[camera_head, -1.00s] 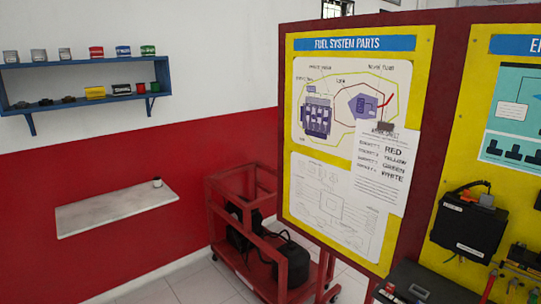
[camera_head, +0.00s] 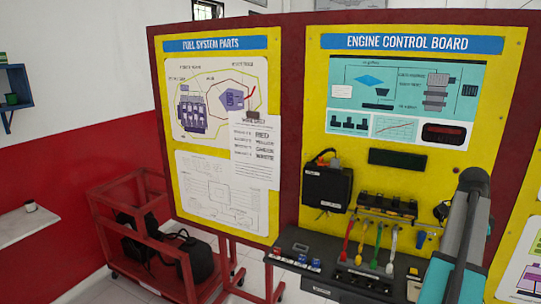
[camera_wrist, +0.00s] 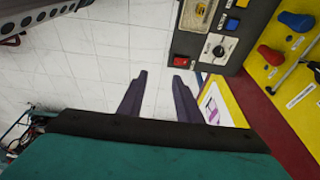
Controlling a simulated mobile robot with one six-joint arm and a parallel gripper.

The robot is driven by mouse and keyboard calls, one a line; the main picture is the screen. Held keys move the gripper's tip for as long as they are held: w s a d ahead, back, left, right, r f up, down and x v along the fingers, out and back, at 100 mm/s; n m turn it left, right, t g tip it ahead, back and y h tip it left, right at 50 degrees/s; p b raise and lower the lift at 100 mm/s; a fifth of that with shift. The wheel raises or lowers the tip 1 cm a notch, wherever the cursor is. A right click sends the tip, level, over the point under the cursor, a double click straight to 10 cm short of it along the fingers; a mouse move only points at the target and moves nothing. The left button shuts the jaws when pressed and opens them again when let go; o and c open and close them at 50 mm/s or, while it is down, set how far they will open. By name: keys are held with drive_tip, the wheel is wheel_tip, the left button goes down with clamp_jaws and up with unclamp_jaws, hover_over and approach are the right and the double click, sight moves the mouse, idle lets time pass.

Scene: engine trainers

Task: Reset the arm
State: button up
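My gripper (camera_wrist: 158,92) shows in the wrist view as two dark fingers standing apart, with only pale floor tiles between them. It is open and empty. In the head view, grey links of my arm rise at the right, in front of the yellow engine control board (camera_head: 412,110). The gripper itself is not visible in the head view.
A black console (camera_head: 320,272) with several coloured leads stands below the board. The console also shows in the wrist view (camera_wrist: 228,38), with a red switch near the right finger. A red wheeled frame (camera_head: 108,235) and wall shelves stand left. Tiled floor is open.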

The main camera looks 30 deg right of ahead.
drive_tip(key=w+a+f+n+b, duration=0.2)
drive_tip(key=w+a+f, duration=0.4)
drive_tip(key=w+f, duration=0.2)
drive_tip(key=w+a+f+n+b, duration=0.1)
drive_tip(key=w+a+f+n, duration=0.1)
drive_tip(key=w+a+f, duration=0.5)
drive_tip(key=w+a+f+n+g+y+b, duration=0.1)
drive_tip(key=w+a+f+n+b, duration=0.15)
drive_tip(key=a+f, duration=0.85)
drive_tip(key=w+a+f+n+g+y+b, duration=0.15)
drive_tip(key=w+a+f, duration=0.25)
drive_tip(key=a+f, duration=0.65)
drive_tip(key=s+a+f+n+g+h+b, duration=0.1)
drive_tip(key=s+a+f+n, duration=0.2)
drive_tip(key=a+f, duration=0.6)
drive_tip(key=s+a+f+n+g+b, duration=0.1)
drive_tip(key=s+a+f+n+b, duration=0.2)
drive_tip(key=a+f, duration=0.6)
drive_tip(key=s+a+f+n+t+b, duration=0.1)
drive_tip(key=s+a+f+n, duration=1.1)
drive_tip(key=s+f+n, duration=0.1)
drive_tip(key=shift+s+a+n, duration=0.25)
drive_tip(key=shift+s+n, duration=0.35)
drive_tip(key=shift+s, duration=0.4)
